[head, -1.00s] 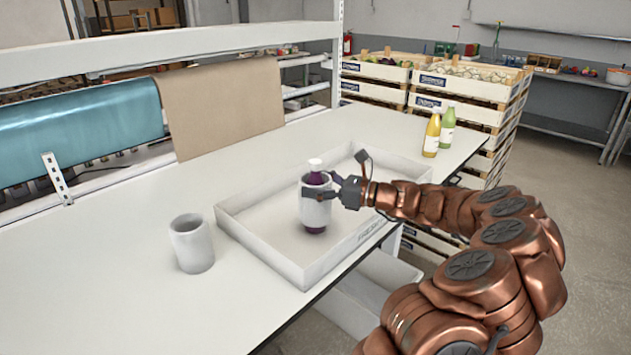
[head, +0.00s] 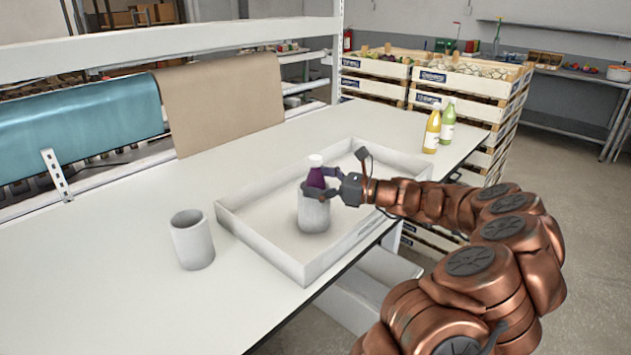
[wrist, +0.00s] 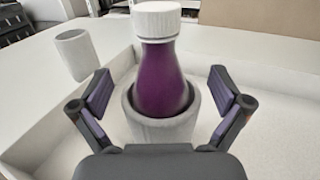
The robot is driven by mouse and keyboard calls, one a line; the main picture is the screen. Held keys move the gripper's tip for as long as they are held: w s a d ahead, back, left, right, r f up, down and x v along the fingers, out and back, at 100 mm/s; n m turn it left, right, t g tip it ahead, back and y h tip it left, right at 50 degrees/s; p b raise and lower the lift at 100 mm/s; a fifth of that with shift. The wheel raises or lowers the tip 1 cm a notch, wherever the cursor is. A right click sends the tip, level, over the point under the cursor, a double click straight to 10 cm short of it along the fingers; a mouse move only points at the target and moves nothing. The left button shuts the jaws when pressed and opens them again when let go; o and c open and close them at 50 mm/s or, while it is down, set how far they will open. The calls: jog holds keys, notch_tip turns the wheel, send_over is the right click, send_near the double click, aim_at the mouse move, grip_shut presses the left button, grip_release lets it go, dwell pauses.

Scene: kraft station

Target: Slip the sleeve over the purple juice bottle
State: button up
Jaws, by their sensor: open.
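The purple juice bottle (head: 316,177) with a white cap stands upright in the shallow white tray (head: 262,247). A grey-white sleeve (head: 313,214) is around its lower part and appears to rest on the tray floor. In the wrist view the bottle's purple shoulder (wrist: 163,85) and neck rise out of the sleeve's rim (wrist: 165,130). My gripper (head: 322,190) is open, with a finger on each side of the sleeve near its rim. In the wrist view the fingers (wrist: 163,103) are spread apart, clear of the sleeve.
A second grey-white sleeve (head: 192,241) stands on the table left of the tray. A yellow bottle (head: 432,131) and a green bottle (head: 448,124) stand at the table's far right end. The tray walls surround the bottle. Brown paper (head: 222,103) hangs behind.

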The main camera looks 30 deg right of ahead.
jog(key=v, duration=1.2)
jog(key=shift+a, duration=0.15)
dwell(0.4)
